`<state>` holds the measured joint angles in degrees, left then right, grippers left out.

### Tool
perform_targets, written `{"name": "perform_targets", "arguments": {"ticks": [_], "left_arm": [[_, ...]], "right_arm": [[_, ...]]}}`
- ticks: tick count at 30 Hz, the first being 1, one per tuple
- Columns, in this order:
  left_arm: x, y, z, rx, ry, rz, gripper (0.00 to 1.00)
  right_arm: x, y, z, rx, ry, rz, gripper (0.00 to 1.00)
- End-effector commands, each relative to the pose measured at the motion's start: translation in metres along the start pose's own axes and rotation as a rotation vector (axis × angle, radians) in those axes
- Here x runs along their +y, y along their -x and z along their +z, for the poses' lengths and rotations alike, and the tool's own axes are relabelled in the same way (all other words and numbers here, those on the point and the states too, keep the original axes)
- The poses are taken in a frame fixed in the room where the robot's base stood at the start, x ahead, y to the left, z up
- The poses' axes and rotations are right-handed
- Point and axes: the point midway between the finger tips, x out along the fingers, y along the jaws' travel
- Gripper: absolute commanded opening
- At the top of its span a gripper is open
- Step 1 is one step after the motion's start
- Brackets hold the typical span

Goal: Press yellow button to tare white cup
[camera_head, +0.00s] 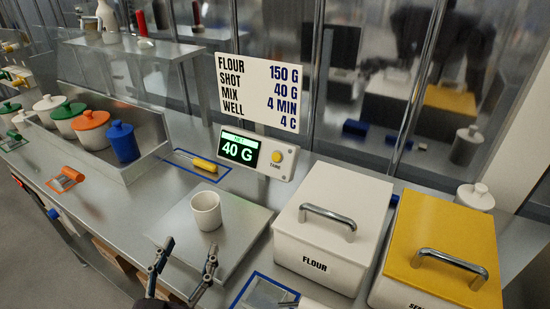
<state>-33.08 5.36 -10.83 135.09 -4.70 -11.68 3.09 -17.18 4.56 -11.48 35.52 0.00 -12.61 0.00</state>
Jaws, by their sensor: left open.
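The white cup (206,211) stands upright on the flat metal scale plate (240,217) in the middle of the counter. Behind it, the scale display (240,149) reads "40 G" in green. The round yellow button (277,157) sits on the same panel, right of the screen, above the word "TARE". My left gripper (183,259) is at the bottom centre, in front of the cup and apart from it. Its two dark fingers are spread with nothing between them. The button is farther back, up and to the right of the gripper. My right gripper is not visible.
A white FLOUR bin (333,222) and a yellow-lidded bin (445,245) stand to the right. A yellow-handled tool (204,164) lies behind the cup. A metal rack (150,159) with several lidded pots is at left. A recipe sign (258,89) stands above the display.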

Motion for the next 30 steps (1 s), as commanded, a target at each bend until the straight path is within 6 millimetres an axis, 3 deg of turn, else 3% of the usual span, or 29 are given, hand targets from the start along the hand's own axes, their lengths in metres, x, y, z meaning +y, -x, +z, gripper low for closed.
{"name": "perform_targets", "arguments": {"ticks": [2, 10, 30], "left_arm": [[0.0, 0.0, 0.0, 0.0, 0.0, 0.0, 0.6], [0.0, 0.0, 0.0, 0.0, 0.0, 0.0, 0.6], [0.0, 0.0, 0.0, 0.0, 0.0, 0.0, 0.6]], "right_arm": [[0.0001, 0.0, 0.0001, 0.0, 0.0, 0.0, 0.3], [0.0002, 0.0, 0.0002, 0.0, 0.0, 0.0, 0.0], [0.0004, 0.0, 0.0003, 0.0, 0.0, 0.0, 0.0]]}}
